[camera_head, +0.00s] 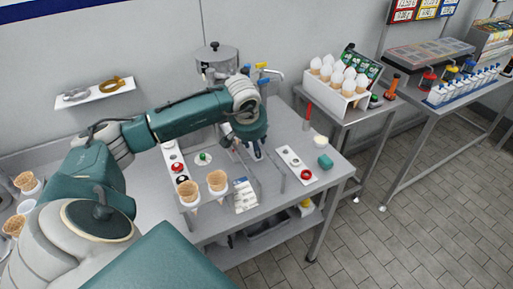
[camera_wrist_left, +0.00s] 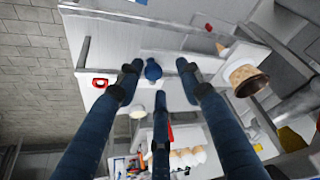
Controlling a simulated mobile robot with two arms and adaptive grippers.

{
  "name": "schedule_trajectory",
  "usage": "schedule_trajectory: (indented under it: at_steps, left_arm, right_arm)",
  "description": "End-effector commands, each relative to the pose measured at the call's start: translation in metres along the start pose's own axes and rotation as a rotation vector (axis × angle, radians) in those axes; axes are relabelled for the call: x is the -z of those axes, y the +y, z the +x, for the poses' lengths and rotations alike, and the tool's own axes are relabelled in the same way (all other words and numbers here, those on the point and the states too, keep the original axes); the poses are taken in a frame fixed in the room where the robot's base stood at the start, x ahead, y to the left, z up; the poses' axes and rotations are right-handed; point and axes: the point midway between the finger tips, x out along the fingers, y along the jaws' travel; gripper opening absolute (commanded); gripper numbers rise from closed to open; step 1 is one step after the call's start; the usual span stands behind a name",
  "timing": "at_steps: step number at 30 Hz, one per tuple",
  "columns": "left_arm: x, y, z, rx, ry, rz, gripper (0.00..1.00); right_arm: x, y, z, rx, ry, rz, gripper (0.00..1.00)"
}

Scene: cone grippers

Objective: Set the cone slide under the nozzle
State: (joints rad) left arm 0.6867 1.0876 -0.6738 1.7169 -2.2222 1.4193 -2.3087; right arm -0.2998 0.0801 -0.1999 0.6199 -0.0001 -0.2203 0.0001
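Waffle cones stand in white holders at the front of the steel table in the head view, a left one (camera_head: 188,192) and a right one (camera_head: 217,181). One large cone (camera_wrist_left: 244,79) shows at the right of the left wrist view. I cannot tell which piece is the cone slide. A steel machine with a round lidded tank (camera_head: 215,58) stands behind; my arm covers its front and I cannot make out the nozzle. My left gripper (camera_head: 250,153) is over the table, fingers spread and empty.
A white strip (camera_head: 293,160) with a red ring (camera_head: 306,174) lies right of my left gripper, near a teal block (camera_head: 325,161). A box of white-topped cones (camera_head: 338,78) stands on the right table. A wall shelf (camera_head: 95,92) hangs at left.

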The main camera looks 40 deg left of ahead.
Motion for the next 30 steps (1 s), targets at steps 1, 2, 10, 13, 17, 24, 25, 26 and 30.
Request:
schedule_trajectory:
  at_steps: [1, 2, 10, 13, 17, 24, 25, 26, 30]
  left_arm:
    - [-0.001, 0.001, 0.001, 0.000, -0.002, 0.001, 0.36]
    - [-0.002, 0.001, 0.001, -0.001, -0.003, 0.001, 0.36]
    - [-0.001, 0.001, -0.013, -0.002, -0.002, 0.002, 0.36]
    - [-0.001, 0.001, -0.031, -0.002, -0.001, 0.002, 0.36]
    - [0.000, 0.000, -0.060, -0.001, 0.000, 0.002, 0.36]
    - [0.001, 0.000, -0.103, -0.002, -0.001, 0.001, 0.36]
    - [0.001, 0.000, -0.106, -0.002, -0.002, 0.000, 0.36]
    - [0.001, 0.000, -0.109, -0.002, -0.002, 0.000, 0.36]
    - [0.000, -0.001, -0.117, -0.001, -0.003, 0.000, 0.36]
  right_arm:
    - [0.000, 0.000, 0.000, 0.000, 0.000, 0.000, 0.40]
    - [0.000, 0.000, 0.000, 0.000, 0.000, 0.000, 0.40]
    - [-0.001, 0.002, 0.000, -0.002, 0.000, -0.001, 0.40]
    - [0.000, 0.001, 0.000, -0.001, 0.000, -0.001, 0.40]
    - [0.000, 0.000, 0.000, 0.000, 0.000, 0.000, 0.40]
    - [0.000, 0.000, 0.000, 0.000, 0.000, 0.000, 0.40]
    - [0.000, 0.000, 0.000, 0.000, 0.000, 0.000, 0.40]
    - [0.000, 0.000, 0.000, 0.000, 0.000, 0.000, 0.40]
    - [0.000, 0.000, 0.000, 0.000, 0.000, 0.000, 0.40]
